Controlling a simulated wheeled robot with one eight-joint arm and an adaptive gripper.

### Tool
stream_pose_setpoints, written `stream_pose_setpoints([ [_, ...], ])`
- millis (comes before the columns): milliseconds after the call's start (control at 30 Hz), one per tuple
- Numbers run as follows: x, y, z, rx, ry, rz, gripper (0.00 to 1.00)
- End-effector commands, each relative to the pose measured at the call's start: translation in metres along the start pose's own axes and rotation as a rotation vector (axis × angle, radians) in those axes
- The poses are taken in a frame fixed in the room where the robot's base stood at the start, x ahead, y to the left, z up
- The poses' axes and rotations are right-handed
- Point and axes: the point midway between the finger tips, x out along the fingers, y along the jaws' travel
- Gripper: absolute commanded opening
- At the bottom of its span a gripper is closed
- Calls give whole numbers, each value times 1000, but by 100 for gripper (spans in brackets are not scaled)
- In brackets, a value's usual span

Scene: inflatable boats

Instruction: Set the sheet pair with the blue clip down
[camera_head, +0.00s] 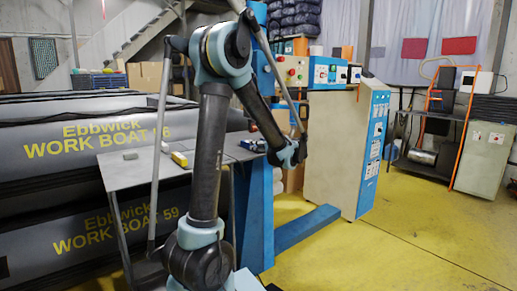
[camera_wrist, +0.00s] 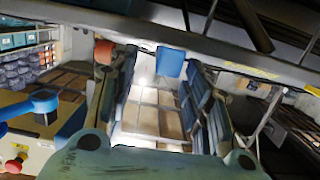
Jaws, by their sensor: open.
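My gripper (camera_wrist: 160,75) shows in the wrist view with its two fingers wide apart and nothing held between them. A blue rectangular piece (camera_wrist: 171,62) shows beyond the gap; I cannot tell whether it is the blue clip or something in the background. In the head view, the end of my arm is just right of a grey worktable (camera_head: 125,176).
Large grey rolled boats (camera_head: 62,149) are stacked at the left. A blue post (camera_head: 259,215) stands beside the table, and a grey and blue machine cabinet (camera_head: 335,140) is behind my arm. The yellow floor (camera_head: 400,225) at the right front is clear.

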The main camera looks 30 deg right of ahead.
Motion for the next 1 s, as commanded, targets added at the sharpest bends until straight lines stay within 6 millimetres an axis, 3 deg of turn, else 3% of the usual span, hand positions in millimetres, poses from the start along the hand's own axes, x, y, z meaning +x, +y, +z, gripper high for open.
stream_pose_setpoints([
  [267,12,-2,0,0,0,0,45],
  [600,54,-8,-1,-1,0,-2,45],
  [867,57,-7,-1,0,0,1,45],
  [1000,57,-7,-1,0,0,1,16],
])
